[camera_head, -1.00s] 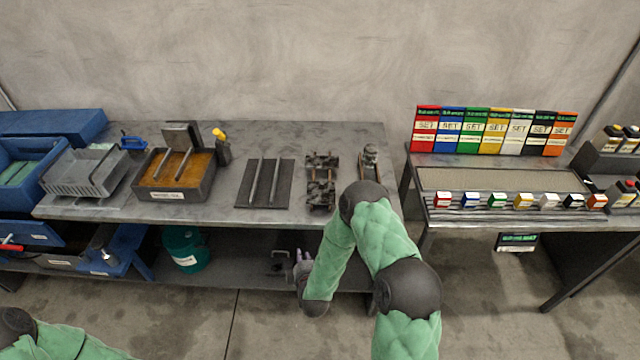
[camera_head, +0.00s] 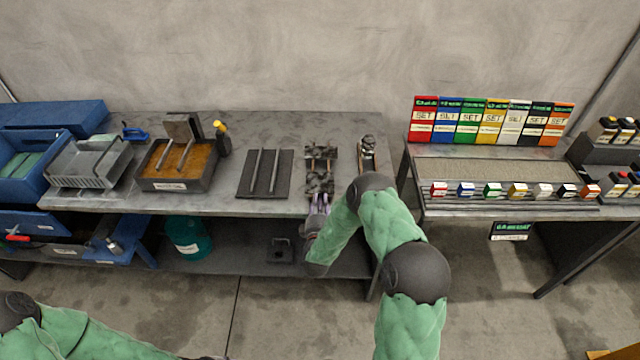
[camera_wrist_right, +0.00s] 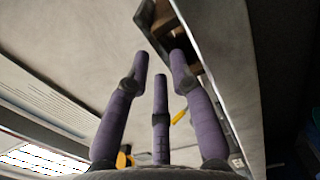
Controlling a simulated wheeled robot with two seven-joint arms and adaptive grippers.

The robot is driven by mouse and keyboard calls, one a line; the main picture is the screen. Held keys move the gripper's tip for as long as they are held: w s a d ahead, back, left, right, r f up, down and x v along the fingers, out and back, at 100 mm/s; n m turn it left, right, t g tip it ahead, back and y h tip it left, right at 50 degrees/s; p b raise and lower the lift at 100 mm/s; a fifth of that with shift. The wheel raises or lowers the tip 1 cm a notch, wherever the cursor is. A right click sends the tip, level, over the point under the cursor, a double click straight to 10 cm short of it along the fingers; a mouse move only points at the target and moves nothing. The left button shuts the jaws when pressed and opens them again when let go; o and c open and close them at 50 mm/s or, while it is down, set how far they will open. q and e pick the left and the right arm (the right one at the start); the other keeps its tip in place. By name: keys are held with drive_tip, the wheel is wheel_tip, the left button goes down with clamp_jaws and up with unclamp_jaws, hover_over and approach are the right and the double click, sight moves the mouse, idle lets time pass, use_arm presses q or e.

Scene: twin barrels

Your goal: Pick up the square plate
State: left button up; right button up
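A dark, roughly square plate (camera_head: 265,189) lies flat on the left-centre of the workbench, with two thin rods on it. A smaller dark, square-looking piece (camera_head: 282,251) lies on the lower shelf; I cannot tell which is the task's plate. My right gripper (camera_head: 319,203) is at the bench's front edge, just in front of a dark fixture (camera_head: 320,183). In the right wrist view its purple fingers (camera_wrist_right: 161,75) are apart with nothing between them, and brown and dark parts (camera_wrist_right: 166,27) show beyond the tips. My left arm is at bottom left; its gripper is almost wholly cut off.
A second fixture (camera_head: 367,155) stands right of the first. A tray with rods (camera_head: 176,185) and a grey rack (camera_head: 90,166) are at the left. A green bucket (camera_head: 188,240) stands on the lower shelf. A second table (camera_head: 500,209) with coloured boxes is at the right.

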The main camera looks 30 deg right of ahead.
sight(321, 189)
drive_tip(key=x, duration=0.5)
drive_tip(key=shift+b, duration=0.3)
clamp_jaws()
drive_tip(key=shift+w+d+r, duration=0.1)
drive_tip(key=shift+r, duration=0.05)
